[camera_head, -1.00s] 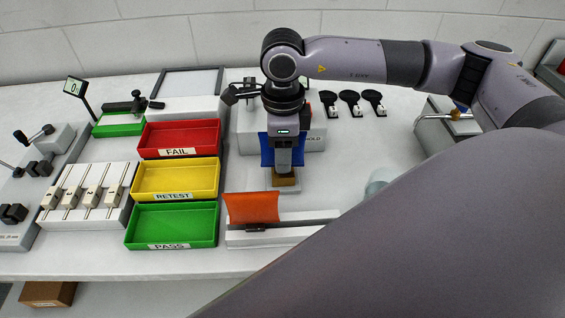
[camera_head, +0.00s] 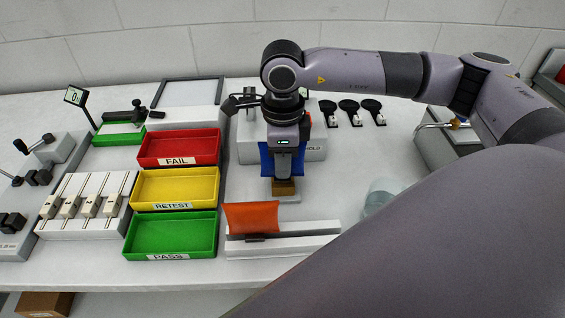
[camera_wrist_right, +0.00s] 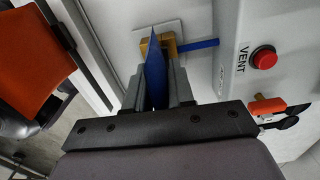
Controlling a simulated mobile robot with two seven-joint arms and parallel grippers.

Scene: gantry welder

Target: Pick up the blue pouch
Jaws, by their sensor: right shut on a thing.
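The blue pouch (camera_head: 267,161) hangs upright behind my right gripper in the head view, partly hidden by it. In the right wrist view the blue pouch (camera_wrist_right: 156,72) shows edge-on as a thin sheet between the fingers. My right gripper (camera_head: 284,178) points down and is shut on the pouch; its fingers (camera_wrist_right: 158,92) flank it in the wrist view. A brass-coloured block (camera_head: 284,187) on a pale plate stands just below the fingertips. I cannot tell whether the pouch touches the block. My left gripper is not in view.
An orange pouch (camera_head: 251,217) leans on a pale rail at the front. Red, yellow and green trays (camera_head: 170,258) stand to the left. A device with a red VENT button (camera_wrist_right: 263,58) is close by. A clear cup (camera_head: 380,193) stands to the right.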

